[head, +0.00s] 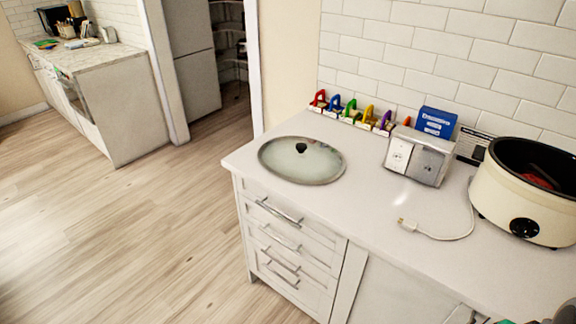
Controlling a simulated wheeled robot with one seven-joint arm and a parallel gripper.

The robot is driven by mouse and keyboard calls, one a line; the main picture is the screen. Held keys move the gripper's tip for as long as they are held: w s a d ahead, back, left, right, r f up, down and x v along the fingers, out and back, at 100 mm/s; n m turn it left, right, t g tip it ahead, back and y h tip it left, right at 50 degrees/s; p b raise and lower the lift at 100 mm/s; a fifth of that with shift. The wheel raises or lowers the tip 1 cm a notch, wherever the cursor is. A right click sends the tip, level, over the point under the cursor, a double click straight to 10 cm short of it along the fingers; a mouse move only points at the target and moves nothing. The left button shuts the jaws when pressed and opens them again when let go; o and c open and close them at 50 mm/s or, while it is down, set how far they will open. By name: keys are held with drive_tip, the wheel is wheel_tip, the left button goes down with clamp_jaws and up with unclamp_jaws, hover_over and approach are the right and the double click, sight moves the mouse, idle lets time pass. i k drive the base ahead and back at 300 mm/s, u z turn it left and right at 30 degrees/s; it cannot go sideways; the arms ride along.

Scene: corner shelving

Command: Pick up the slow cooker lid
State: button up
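The slow cooker lid (318,164) lies flat on the white counter near its left end. It is an oval of clear glass with a pale rim and a black knob (301,148) on top. Nothing rests on it or touches its edge. The slow cooker (505,207) stands uncovered at the right edge of the view, cream with a black dial and a dark inner pot. Something red shows inside it.
Several coloured padlock-like items (368,117) line the tiled wall behind the lid. A grey-and-white outlet box (419,158), a blue box (436,122) and a plug with white cord (440,236) lie right of the lid. The counter (355,215) is clear in front; open wooden floor lies left.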

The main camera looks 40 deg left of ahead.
sight(298, 160)
drive_tip(key=u, duration=1.5)
drive_tip(key=i, duration=0.5)
drive_tip(key=k, duration=0.45)
drive_tip(key=u, duration=0.85)
drive_tip(key=i, duration=0.35)
drive_tip(key=u, duration=0.75)
drive_tip(key=i, duration=1.65)
drive_tip(key=z, duration=0.75)
drive_tip(key=i, duration=0.3)
drive_tip(key=z, duration=0.25)
